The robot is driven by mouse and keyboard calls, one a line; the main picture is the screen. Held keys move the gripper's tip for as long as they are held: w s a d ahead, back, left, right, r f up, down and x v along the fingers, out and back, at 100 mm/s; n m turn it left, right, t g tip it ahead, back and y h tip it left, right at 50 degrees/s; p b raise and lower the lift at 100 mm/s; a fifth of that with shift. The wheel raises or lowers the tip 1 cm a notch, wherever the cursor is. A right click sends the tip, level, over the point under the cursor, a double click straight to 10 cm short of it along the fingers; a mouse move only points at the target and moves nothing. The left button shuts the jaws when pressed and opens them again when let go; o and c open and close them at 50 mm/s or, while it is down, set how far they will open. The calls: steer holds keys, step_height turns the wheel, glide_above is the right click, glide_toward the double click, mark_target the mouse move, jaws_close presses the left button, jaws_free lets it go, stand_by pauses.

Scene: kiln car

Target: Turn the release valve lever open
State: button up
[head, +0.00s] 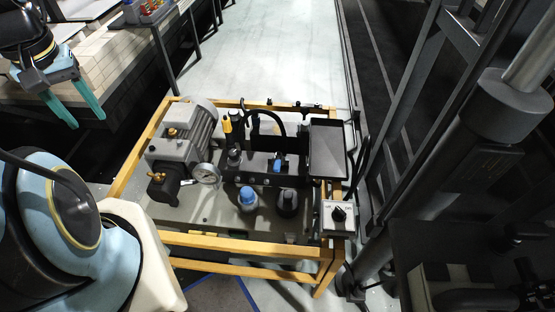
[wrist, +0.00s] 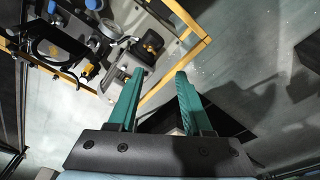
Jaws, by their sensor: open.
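The hydraulic unit stands in a yellow frame (head: 200,241) in the middle of the head view. A short yellow-handled part (head: 227,122), which looks like the release valve lever, stands upright among black fittings behind the gauge (head: 207,174). A yellow piece, probably the same handle (wrist: 88,69), shows at the left of the wrist view. I cannot tell its exact valve position. My gripper (head: 88,122) has teal fingers, spread apart and empty. It hangs at the upper left, apart from the unit. The fingertips (wrist: 160,74) also show in the wrist view.
A grey motor (head: 185,133) sits on the unit's left, with blue (head: 248,198) and black caps in front. A switch box (head: 340,217) is at its right corner. Pale brickwork (head: 95,62) lies beside my gripper. Dark posts stand right; pale floor is clear behind.

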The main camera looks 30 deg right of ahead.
steer(key=shift+o, duration=0.7)
steer(key=w+d+f+m+b, duration=0.2)
steer(key=w+d+f+b, duration=0.2)
steer(key=d+f, duration=0.3)
steer(key=d, duration=0.4)
steer(key=shift+d+f+g, duration=0.2)
steer(key=shift+f+g, duration=0.05)
steer(key=shift+g, duration=0.05)
steer(key=m+g+b, duration=0.1)
steer(key=m+b, duration=0.4)
steer(key=b, duration=0.2)
glide_above(277, 164)
step_height(277, 164, down, 19)
step_height(277, 164, down, 10)
steer(key=shift+f+p, duration=0.25)
steer(key=shift+p, duration=0.7)
jaws_close()
